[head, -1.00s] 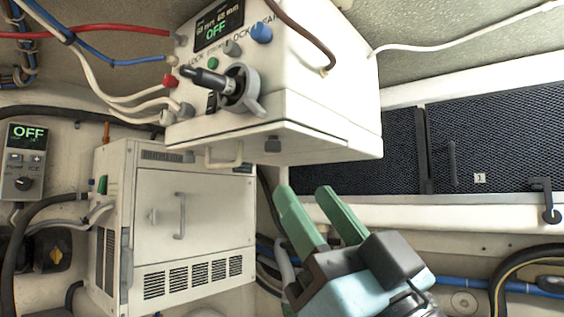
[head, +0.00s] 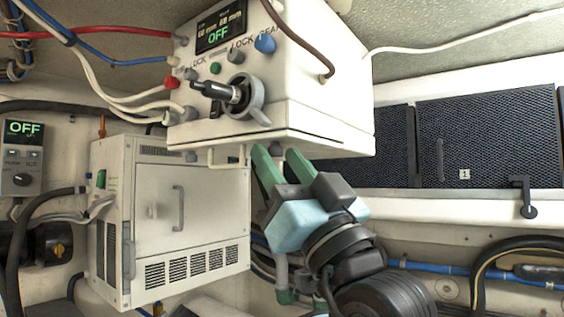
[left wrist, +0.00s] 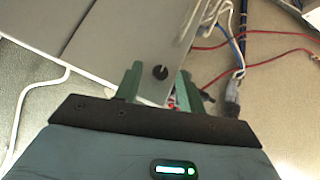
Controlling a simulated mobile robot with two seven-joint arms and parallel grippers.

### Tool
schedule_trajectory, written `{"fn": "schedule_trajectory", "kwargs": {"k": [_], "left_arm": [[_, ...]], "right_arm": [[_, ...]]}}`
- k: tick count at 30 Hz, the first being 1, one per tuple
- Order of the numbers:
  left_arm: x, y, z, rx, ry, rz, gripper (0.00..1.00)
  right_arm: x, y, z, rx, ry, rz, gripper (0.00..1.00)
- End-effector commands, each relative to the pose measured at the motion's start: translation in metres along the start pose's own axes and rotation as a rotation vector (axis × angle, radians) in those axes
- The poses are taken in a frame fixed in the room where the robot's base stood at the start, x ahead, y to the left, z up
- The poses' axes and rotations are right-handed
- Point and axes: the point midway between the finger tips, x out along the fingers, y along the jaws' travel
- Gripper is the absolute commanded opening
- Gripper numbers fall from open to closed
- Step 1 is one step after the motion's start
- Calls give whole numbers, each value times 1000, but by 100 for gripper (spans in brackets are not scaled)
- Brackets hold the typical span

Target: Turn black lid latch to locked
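In the left wrist view a round black latch knob (left wrist: 160,72) with a pale mark sits on a grey panel, between the lines of my two green fingers (left wrist: 155,84). In the head view a small dark knob (head: 277,149) shows under the front lip of the upper white box (head: 310,100); I cannot tell for sure that it is the same one. My left gripper (head: 272,165) is open and empty just below that lip, fingers pointing up. I cannot tell whether they touch the knob. My right gripper is not in view.
The upper box's front has a black lever (head: 215,90), coloured knobs and a display reading OFF. A pale handle (head: 228,156) hangs beside my fingers. A lower white cabinet (head: 170,220) stands at left. Cables run at upper left; dark mesh panels (head: 480,140) are at right.

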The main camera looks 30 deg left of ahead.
Motion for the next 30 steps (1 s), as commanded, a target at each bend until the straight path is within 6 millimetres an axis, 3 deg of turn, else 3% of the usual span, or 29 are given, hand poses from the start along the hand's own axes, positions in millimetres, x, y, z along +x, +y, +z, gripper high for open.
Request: {"fn": "schedule_trajectory", "kwargs": {"k": [1,10,20,30], "left_arm": [[0,0,0,0,0,0,38],[0,0,0,0,0,0,0],[-1,1,0,26,-1,-24,0],[-2,8,2,182,-2,-175,0]], "right_arm": [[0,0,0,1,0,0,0],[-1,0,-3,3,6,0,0],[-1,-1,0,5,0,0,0],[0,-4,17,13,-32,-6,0]]}}
